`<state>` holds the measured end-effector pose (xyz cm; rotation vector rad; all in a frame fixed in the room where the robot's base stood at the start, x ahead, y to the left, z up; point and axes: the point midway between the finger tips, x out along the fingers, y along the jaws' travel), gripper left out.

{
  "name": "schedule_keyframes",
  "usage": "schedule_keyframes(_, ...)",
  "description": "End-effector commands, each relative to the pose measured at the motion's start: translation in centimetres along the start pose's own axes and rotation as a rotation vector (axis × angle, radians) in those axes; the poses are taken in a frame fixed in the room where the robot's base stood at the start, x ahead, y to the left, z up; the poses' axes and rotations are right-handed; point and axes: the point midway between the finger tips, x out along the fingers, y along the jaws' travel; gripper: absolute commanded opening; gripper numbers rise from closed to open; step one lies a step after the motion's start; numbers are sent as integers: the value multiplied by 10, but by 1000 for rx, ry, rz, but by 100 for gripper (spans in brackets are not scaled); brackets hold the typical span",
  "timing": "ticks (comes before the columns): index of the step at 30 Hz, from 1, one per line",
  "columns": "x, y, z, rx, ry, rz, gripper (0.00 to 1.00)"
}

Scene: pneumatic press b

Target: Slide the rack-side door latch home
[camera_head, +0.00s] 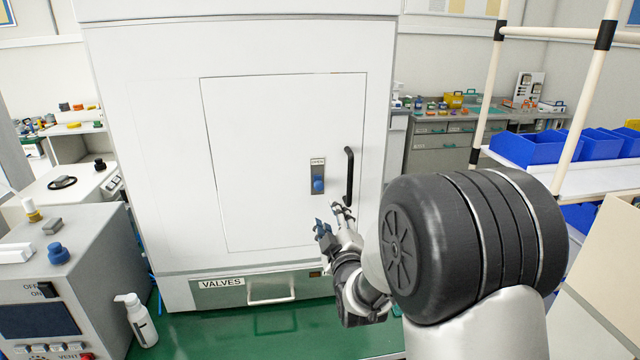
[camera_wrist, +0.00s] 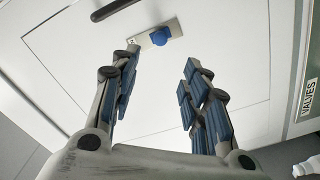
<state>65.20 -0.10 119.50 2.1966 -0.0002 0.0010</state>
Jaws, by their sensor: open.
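The white cabinet door (camera_head: 265,140) is flat in its frame in the head view. The latch is a pale upright plate (camera_head: 317,168) with a blue knob (camera_head: 318,184) at its lower end, near the door's right side. A small label above it is hard to read. In the wrist view the knob (camera_wrist: 160,37) and plate (camera_wrist: 144,41) lie beyond my fingertips, near the top middle. My gripper (camera_head: 328,217) is open and empty, below the knob in the head view and apart from it. Its fingers (camera_wrist: 160,75) spread to either side of bare door in the wrist view.
A black bar handle (camera_head: 349,178) stands close right of the latch. A drawer marked VALVES (camera_head: 270,288) is below the door. A grey control console (camera_head: 65,280) and white bottle (camera_head: 137,318) stand at left. A rack with blue bins (camera_head: 530,148) is at right.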

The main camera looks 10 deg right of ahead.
Motion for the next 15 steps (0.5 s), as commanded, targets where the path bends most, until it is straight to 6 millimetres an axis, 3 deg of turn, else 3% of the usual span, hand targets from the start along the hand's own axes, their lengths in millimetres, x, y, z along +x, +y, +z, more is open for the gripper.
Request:
schedule_keyframes(5, 24, 0, 0, 1, 1, 2, 42)
schedule_keyframes(15, 98, -1, 1, 2, 1, 1, 42)
